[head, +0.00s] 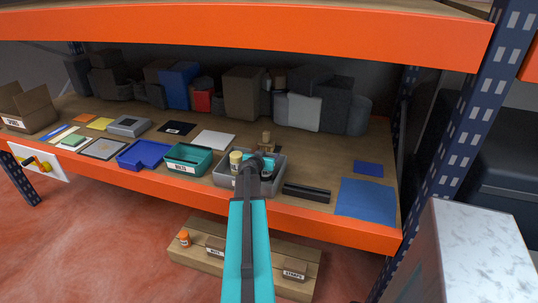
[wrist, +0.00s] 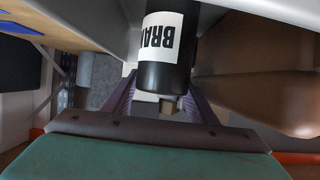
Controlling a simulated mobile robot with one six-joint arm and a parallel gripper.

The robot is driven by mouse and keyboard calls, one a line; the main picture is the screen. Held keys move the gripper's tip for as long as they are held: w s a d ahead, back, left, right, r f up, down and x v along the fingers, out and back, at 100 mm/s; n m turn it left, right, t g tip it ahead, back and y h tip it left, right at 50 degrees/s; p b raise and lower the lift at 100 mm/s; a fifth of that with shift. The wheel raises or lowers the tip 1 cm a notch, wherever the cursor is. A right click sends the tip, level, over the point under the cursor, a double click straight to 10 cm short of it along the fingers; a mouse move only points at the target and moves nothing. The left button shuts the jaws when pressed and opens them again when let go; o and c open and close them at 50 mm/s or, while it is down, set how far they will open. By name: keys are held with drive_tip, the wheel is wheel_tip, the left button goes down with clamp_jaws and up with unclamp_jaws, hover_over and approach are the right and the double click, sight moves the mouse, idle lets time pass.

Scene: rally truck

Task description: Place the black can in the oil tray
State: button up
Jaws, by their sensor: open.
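The black can (wrist: 163,72) stands out in the wrist view, with a white label that reads "BRA" before it is cut off. My gripper (wrist: 160,105) is open, with one finger on each side of the can's near end. I cannot tell whether the fingers touch it. In the head view my gripper (head: 258,162) is over the grey tray (head: 222,178), and a dark can (head: 268,172) shows partly behind it. A pale can with a yellow top (head: 236,160) stands in that tray. My arm hides part of the tray and its front label.
A green labelled bin (head: 188,172) and a blue tray (head: 143,154) stand left of the grey tray. A tan bottle (head: 267,142) is behind it. A black bar (head: 306,193) and a blue mat (head: 366,199) lie right. The orange shelf beam (head: 330,223) runs along the front.

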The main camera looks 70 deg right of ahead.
drive_tip(key=shift+r, duration=0.2)
drive_tip(key=shift+p+v, duration=0.55)
drive_tip(key=shift+v, duration=0.35)
drive_tip(key=b+v, duration=0.2)
drive_tip(key=v, duration=0.8)
drive_tip(key=shift+r, duration=0.3)
idle(0.4)
